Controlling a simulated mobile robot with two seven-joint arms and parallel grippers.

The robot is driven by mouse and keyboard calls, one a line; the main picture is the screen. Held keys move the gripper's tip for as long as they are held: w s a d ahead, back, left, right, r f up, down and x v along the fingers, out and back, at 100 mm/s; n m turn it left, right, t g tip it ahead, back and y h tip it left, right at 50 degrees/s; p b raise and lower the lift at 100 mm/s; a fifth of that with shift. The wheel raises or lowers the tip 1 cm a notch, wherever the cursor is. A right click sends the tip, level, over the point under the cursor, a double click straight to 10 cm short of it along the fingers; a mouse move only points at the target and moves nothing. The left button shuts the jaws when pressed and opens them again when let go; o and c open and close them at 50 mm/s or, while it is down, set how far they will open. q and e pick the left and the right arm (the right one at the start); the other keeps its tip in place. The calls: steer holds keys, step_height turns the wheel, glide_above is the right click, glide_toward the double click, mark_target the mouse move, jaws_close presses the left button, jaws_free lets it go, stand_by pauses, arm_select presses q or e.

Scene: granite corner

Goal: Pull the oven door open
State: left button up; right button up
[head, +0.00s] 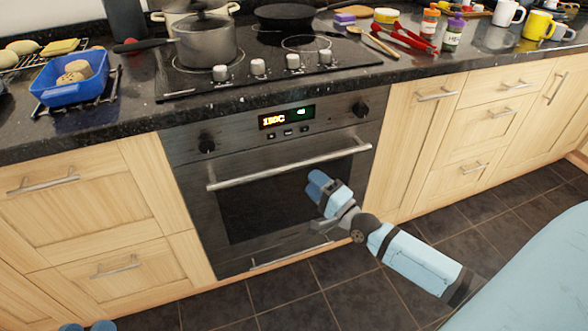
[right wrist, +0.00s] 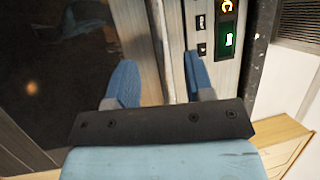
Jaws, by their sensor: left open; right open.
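The oven (head: 240,145) is built in under the worktop. Its dark door (head: 260,210) is shut, with a straight metal bar handle (head: 250,176) across its top. My right gripper (head: 319,184) is open in front of the door, just below the handle's right half in the head view. In the right wrist view, the handle (right wrist: 155,35) runs between the two parted blue fingers (right wrist: 158,62); I cannot tell how deep it sits between them. Nothing is gripped.
Above the oven are knobs, a lit display (head: 287,117) and a hob with a pot (head: 205,40). A blue tray (head: 70,78) stands left on the worktop. Wooden cupboards (head: 95,200) flank the oven. The tiled floor (head: 320,290) before it is clear.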

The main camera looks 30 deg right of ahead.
mark_target(295, 166)
steer(key=shift+b+x, duration=0.7)
steer(key=shift+x, duration=3.2)
steer(key=shift+c, duration=0.4)
jaws_close()
